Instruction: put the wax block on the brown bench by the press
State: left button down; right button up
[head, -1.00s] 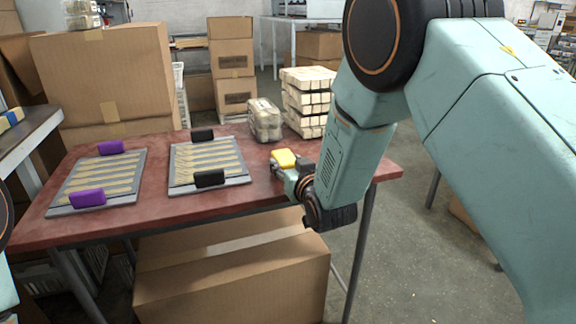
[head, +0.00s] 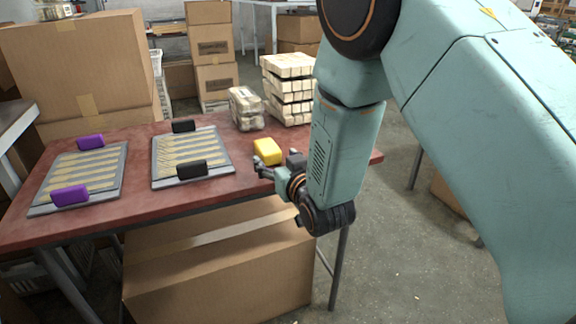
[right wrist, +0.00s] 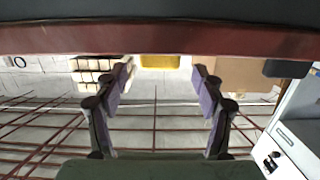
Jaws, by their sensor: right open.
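The yellow wax block (head: 267,151) lies on the red-brown table (head: 130,205) near its right front part. My right gripper (head: 268,168) is just in front of the block, at the table's front edge. In the right wrist view the purple-padded fingers of the right gripper (right wrist: 158,76) are spread open with nothing between them. The wax block (right wrist: 160,61) shows beyond the fingertips, roughly centred between them. My left gripper is not in view. I see no press, and I cannot tell whether this table is the brown bench.
A tray with black handles (head: 193,155) and a tray with purple handles (head: 80,178) lie on the table. A wrapped bundle (head: 246,108) and stacked pale blocks (head: 289,90) stand behind the wax block. A big carton (head: 215,265) is under the table.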

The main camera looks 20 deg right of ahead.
jog(key=s+r+p, duration=0.1)
jog(key=s+p, duration=0.1)
jog(key=s, duration=0.5)
jog(key=s+d+f+g+h, duration=0.1)
jog(key=s+f+g, duration=0.4)
jog(key=f, duration=0.4)
jog(key=s+d+f+g, duration=0.2)
jog(key=s+f, duration=0.5)
jog(key=f, duration=0.2)
jog(key=s+f+g, duration=0.4)
jog(key=s+f, duration=0.1)
jog(key=s, duration=0.7)
jog(key=s+f+g, duration=0.5)
jog(key=s, duration=0.7)
jog(key=shift+s+d+m, duration=0.2)
jog(key=shift+s+m, duration=0.05)
jog(key=shift+m, duration=0.15)
